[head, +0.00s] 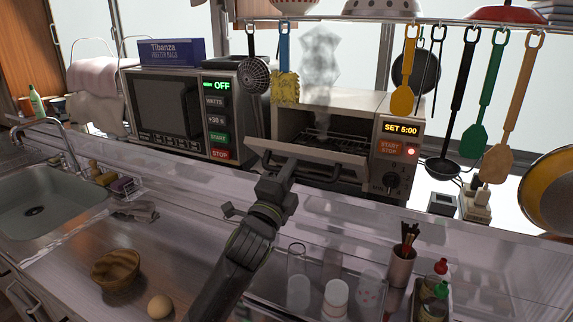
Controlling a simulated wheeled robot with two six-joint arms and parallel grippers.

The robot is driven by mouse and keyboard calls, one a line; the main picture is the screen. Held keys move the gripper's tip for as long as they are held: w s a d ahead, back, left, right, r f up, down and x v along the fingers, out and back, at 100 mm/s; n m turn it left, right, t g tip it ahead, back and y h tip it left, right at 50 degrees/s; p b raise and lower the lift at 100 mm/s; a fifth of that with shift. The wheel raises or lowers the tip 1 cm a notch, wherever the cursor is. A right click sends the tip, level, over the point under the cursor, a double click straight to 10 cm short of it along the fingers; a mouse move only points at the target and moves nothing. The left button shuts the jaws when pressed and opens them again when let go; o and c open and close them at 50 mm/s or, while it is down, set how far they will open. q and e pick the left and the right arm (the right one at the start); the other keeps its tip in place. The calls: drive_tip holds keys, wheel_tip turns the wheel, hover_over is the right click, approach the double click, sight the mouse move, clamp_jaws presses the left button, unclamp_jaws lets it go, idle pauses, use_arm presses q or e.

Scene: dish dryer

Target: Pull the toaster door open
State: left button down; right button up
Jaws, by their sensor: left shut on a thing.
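The toaster (390,124) is a box-shaped oven on the shelf in the middle of the head view, with a lit display reading SET 5:00. Its door (322,160) hangs partly open, tilted out toward me, and the wire rack inside shows above it. My left gripper (275,165) is at the left part of the door's outer top edge and is shut on the door there. The exact grip on the handle is partly hidden by the gripper itself. My right gripper is not in view.
A microwave (180,112) stands left of the toaster. Utensils, including a yellow spatula (403,98), hang from a rail above and right. Grey smoke (319,58) hangs over the toaster. Below are glasses, a wooden bowl (116,270) and an egg (159,307).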

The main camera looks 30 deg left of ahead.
use_arm(q)
wheel_tip(320, 180, down, 8)
drive_tip(key=b, duration=0.2)
drive_tip(key=shift+s, duration=0.25)
drive_tip(key=shift+r, duration=0.1)
idle(0.3)
drive_tip(key=c, duration=1.5)
unclamp_jaws()
drive_tip(key=shift+o, duration=0.2)
drive_tip(key=b+v, duration=0.2)
drive_tip(key=v, duration=1.5)
drive_tip(key=shift+s+b, duration=0.2)
drive_tip(key=shift+b, duration=0.15)
